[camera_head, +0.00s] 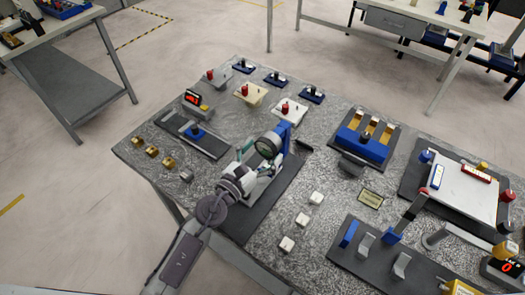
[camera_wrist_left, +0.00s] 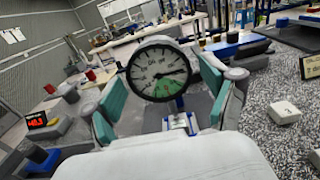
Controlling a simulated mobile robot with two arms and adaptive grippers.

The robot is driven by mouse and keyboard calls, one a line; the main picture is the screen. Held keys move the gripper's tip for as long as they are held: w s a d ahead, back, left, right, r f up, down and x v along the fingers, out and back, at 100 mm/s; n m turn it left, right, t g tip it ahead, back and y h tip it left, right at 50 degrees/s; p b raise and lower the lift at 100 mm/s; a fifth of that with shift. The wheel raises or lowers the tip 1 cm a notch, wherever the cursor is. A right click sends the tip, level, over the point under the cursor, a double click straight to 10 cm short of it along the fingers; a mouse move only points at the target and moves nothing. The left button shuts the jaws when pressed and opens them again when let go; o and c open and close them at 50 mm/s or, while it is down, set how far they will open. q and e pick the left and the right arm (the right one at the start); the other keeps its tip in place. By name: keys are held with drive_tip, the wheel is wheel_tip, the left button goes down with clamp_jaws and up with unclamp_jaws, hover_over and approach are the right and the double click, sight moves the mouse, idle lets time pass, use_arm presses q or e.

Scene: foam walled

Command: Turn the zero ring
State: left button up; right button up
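The dial gauge (camera_head: 268,146) has a round white face with a dark ring around it and stands on a blue mount above a dark base plate. In the left wrist view the gauge (camera_wrist_left: 159,72) faces me, with its needle toward the right and a green zone low on the dial. My left gripper (camera_head: 252,163) is at the gauge, coming from the front left. In the wrist view its teal-padded fingers (camera_wrist_left: 160,92) are spread on either side of the gauge, with gaps seeming to show beside the ring. Contact cannot be told. My right gripper is not in view.
Left of the gauge are a dark plate with a blue knob (camera_head: 197,132) and a red display (camera_head: 192,97). White blocks (camera_head: 302,219) lie to the front right. A blue fixture (camera_head: 362,144) and a white panel (camera_head: 463,193) stand further right. Small brass blocks (camera_head: 152,152) line the left edge.

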use_arm(q)
drive_tip(key=c, duration=0.8)
drive_tip(key=shift+c, duration=0.2)
drive_tip(key=shift+n, duration=0.5)
drive_tip(key=shift+n+p, duration=0.6)
drive_tip(key=shift+n, duration=0.4)
drive_tip(key=n+p, duration=0.1)
drive_tip(key=n, duration=0.2)
drive_tip(key=shift+d+n, duration=0.1)
drive_tip(key=shift+n, duration=0.3)
drive_tip(key=n+p, duration=0.1)
drive_tip(key=n, duration=0.3)
drive_tip(key=shift+n+p, duration=0.3)
drive_tip(key=shift+n, duration=1.3)
drive_tip(key=shift+s, duration=0.1)
